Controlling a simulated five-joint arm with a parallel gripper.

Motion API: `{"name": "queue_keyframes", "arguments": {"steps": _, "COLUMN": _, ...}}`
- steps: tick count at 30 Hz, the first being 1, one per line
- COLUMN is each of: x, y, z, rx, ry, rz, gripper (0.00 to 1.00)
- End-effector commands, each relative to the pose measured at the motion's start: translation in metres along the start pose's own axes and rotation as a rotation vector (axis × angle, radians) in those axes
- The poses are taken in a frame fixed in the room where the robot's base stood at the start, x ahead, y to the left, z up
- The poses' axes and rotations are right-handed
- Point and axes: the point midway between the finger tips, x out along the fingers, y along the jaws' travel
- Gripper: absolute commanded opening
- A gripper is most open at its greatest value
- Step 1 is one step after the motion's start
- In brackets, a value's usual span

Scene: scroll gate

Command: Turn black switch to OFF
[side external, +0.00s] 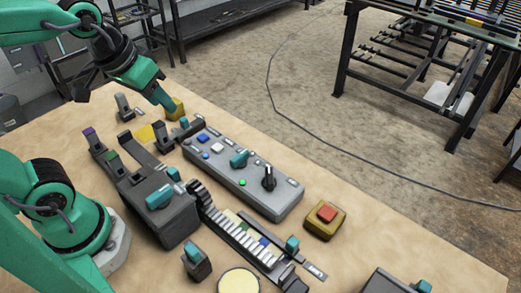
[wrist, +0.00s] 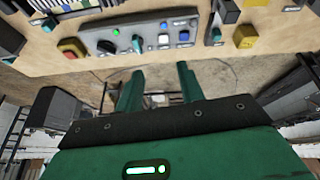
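The black switch (side external: 269,177) is a knob near one end of the grey control panel (side external: 225,178). It also shows in the wrist view (wrist: 106,46), at the upper left on the panel. Its labels are too small to read, so I cannot tell its setting. A green light (side external: 242,182) is lit beside it. My gripper (side external: 168,102) is at the far end of the table, beyond the panel and well away from the switch. In the wrist view its two green fingers (wrist: 160,72) stand apart with nothing between them.
A teal knob (side external: 239,159) and blue and white buttons share the panel. A red button on a yellow box (side external: 326,220) stands by its near end. A yellow block (side external: 177,107) is close to my gripper. Other levers and a grey box (side external: 160,212) crowd the left.

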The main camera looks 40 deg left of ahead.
Motion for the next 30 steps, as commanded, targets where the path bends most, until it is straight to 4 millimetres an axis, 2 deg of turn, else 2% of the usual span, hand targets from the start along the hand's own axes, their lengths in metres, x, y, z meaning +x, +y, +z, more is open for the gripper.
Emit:
{"name": "queue_keyframes", "arguments": {"steps": 6, "x": 0.018, "y": 0.025, "z": -0.023, "rx": -0.117, "ry": -0.084, "rz": 0.006, "gripper": 0.38}}
{"name": "queue_keyframes", "arguments": {"steps": 16, "x": 0.055, "y": 0.070, "z": -0.049, "rx": -0.302, "ry": -0.200, "rz": -0.023, "gripper": 0.38}}
{"name": "queue_keyframes", "arguments": {"steps": 23, "x": 0.087, "y": 0.105, "z": -0.059, "rx": -0.425, "ry": -0.273, "rz": -0.068, "gripper": 0.38}}
{"name": "queue_keyframes", "arguments": {"steps": 30, "x": 0.127, "y": 0.144, "z": -0.059, "rx": -0.549, "ry": -0.337, "rz": -0.136, "gripper": 0.38}}
